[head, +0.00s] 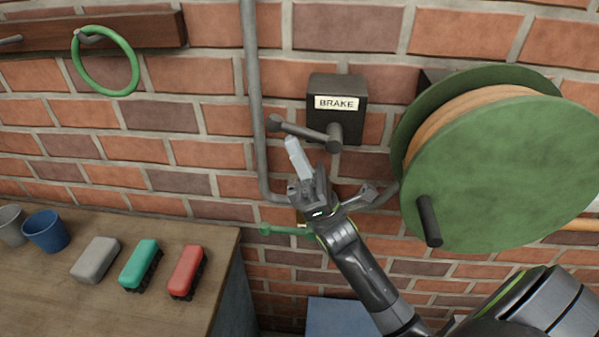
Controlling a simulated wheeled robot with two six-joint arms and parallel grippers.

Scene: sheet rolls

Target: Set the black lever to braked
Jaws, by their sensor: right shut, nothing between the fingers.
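A dark box labelled BRAKE (337,103) is fixed on the brick wall. The black lever (304,133) is mounted on its lower front and points left, tilted slightly up, with a knob at its left end. My right gripper (292,145) is shut and empty, its fingers pointing up just below the lever near its left half. I cannot tell whether the fingers touch the lever. My left gripper is not in view.
A large green reel (500,165) with a black crank handle stands close on the right. A grey pipe (254,90) runs down the wall left of the lever. A wooden table (60,285) at lower left holds brushes and cups. A green ring (132,62) hangs at upper left.

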